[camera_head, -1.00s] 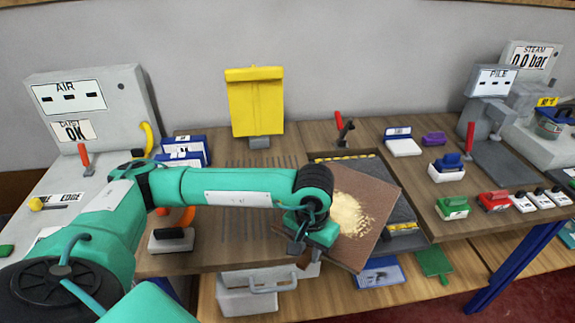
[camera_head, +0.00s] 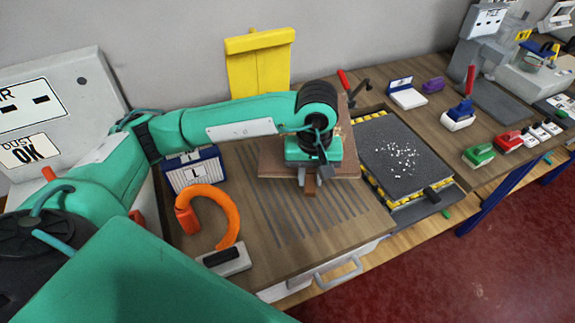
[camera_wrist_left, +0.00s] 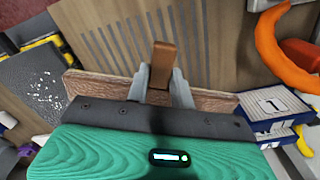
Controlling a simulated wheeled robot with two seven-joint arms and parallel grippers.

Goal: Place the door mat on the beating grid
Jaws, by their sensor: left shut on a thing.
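The door mat (camera_head: 275,162) is brown and is partly hidden behind my left gripper and arm in the head view. My left gripper (camera_head: 309,186) is shut on a brown tab at the mat's near edge. In the wrist view the gripper (camera_wrist_left: 161,82) pinches this tab, and the mat's edge (camera_wrist_left: 215,102) shows on both sides. The beating grid (camera_head: 315,212) is a set of dark parallel slots in the wooden bench; it also shows in the wrist view (camera_wrist_left: 120,35). The mat is over the grid's back part; whether it touches is unclear. My right gripper is not in view.
Right of the grid is a dark bed (camera_head: 405,150) with white specks and yellow-black striped edges. An orange hooked tool (camera_head: 228,215) stands at the left, near a blue-and-white box (camera_head: 195,172). A yellow panel (camera_head: 258,65) stands behind. The grid's front is clear.

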